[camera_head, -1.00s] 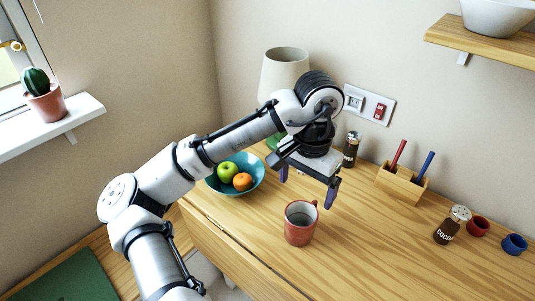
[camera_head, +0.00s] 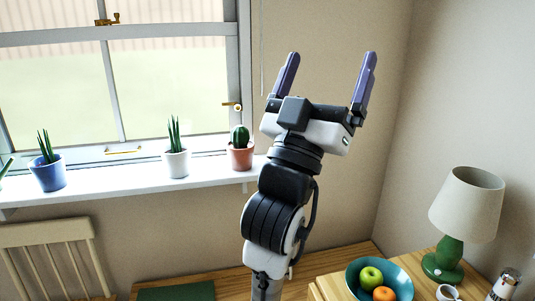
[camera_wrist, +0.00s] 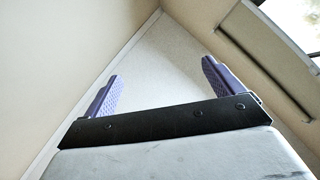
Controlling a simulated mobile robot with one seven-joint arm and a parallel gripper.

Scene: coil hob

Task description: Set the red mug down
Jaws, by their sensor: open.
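My gripper (camera_head: 331,62) is raised in front of the wall beside the window, with its two purple fingers pointing up. It is open, with nothing between the fingers. The red mug is in neither current view. The part of the wooden counter where it stood a second ago lies outside the picture.
A teal bowl (camera_head: 361,290) with a green apple and an orange, a green-based lamp (camera_head: 466,205), a small white cup (camera_head: 447,292) and a shaker (camera_head: 506,285) stand at lower right. Potted plants line the sill (camera_head: 120,191). A chair (camera_head: 50,265) is at lower left.

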